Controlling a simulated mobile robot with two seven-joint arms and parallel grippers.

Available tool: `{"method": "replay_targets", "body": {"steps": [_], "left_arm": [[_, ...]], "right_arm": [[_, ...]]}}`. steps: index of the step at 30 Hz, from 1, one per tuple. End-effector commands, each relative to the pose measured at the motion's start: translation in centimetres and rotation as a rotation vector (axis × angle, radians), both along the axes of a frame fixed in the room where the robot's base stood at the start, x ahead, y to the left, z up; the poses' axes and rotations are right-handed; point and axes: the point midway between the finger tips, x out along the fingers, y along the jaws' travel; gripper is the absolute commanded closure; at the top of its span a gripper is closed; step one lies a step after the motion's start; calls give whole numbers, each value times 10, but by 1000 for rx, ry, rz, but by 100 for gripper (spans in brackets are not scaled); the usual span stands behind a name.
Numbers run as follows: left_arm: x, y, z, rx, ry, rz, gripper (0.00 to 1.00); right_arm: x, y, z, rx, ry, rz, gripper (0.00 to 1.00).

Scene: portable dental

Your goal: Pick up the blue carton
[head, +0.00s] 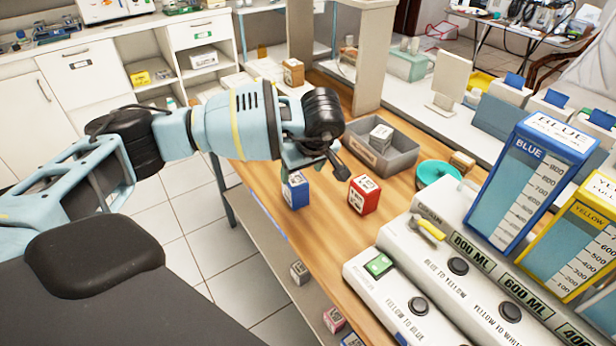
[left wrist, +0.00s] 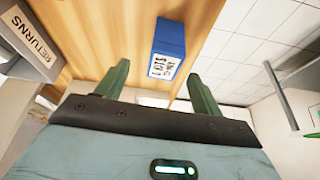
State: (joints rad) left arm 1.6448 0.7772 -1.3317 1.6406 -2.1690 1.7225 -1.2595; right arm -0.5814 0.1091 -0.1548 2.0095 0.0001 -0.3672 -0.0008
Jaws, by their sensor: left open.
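The blue carton (head: 296,190) stands upright on the wooden table near its left edge. It is a small box with a white label. My left gripper (head: 318,160) is just above and behind it in the head view, its fingers partly hidden by the wrist. In the left wrist view the gripper (left wrist: 158,85) is open and empty, its two green fingers apart. There the blue carton (left wrist: 170,38) lies beyond the fingertips, between their lines and nearer the right finger. It appears apart from both fingers. My right gripper is not in view.
A red carton (head: 364,194) stands right of the blue one. A grey bin (head: 402,158) holding a white carton is behind it, marked RETURNS in the left wrist view. A teal round item (head: 436,173) and a white button console (head: 440,262) lie to the right.

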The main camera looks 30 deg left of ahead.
Motion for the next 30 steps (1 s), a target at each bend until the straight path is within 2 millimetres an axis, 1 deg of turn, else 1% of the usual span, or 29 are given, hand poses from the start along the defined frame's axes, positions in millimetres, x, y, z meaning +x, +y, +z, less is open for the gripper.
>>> {"method": "replay_targets", "body": {"steps": [7, 15, 21, 23, 27, 30], "left_arm": [[0, 2, -1, 4, 1, 1, 33], [4, 10, -23, 3, 2, 3, 33], [4, 13, -27, 2, 0, 3, 33], [4, 17, -32, 3, 2, 3, 33], [5, 28, -49, 3, 2, 3, 33], [8, 32, -62, 2, 2, 2, 33]], "right_arm": [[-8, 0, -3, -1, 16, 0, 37], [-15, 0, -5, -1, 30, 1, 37], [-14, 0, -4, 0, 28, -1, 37], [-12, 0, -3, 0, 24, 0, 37], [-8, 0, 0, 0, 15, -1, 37], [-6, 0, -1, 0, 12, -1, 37]]}}
